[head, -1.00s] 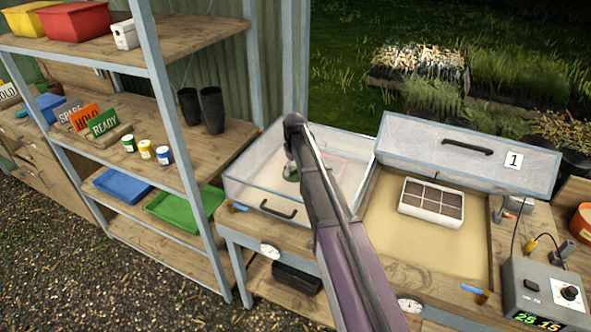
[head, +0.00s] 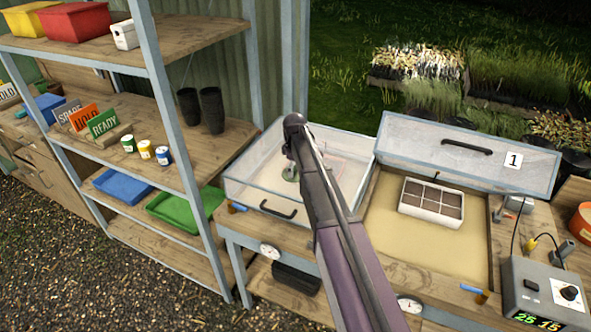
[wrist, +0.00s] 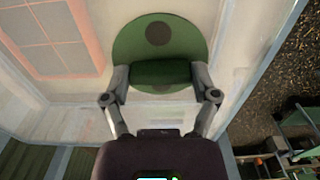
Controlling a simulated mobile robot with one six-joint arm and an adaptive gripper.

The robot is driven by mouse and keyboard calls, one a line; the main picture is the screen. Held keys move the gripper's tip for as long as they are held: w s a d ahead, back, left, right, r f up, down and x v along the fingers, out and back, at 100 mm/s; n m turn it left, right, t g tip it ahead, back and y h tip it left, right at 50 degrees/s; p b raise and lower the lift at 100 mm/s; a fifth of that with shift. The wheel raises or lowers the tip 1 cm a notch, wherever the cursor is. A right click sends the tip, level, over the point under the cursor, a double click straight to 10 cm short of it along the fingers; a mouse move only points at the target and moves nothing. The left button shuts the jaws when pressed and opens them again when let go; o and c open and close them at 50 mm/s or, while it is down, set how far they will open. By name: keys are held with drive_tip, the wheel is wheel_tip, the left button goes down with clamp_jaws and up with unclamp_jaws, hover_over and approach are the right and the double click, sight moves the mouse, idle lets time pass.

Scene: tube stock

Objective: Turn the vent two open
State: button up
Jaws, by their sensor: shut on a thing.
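The vent is a round green disc (wrist: 160,35) with a raised green grip bar (wrist: 160,72), seen close up in the wrist view. A dark round spot shows on the disc above the bar. It sits on the clear lid (head: 250,192) of the left box, which is down. My gripper (wrist: 161,78) has one finger at each end of the bar and is shut on it. In the head view the vent (head: 290,175) is small and mostly hidden by my arm. I cannot tell its opening from here.
The right box has its lid (head: 470,155) raised, marked 1, with a seedling tray (head: 432,202) inside. A grey control box (head: 545,290) with cables stands at the right. Shelves (head: 185,150) with trays and pots stand at the left, close to the left box.

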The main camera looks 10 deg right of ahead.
drive_tip(key=shift+s+a, duration=0.1)
drive_tip(key=shift+s, duration=0.05)
drive_tip(key=o, duration=1)
drive_tip(key=shift+r, duration=0.2)
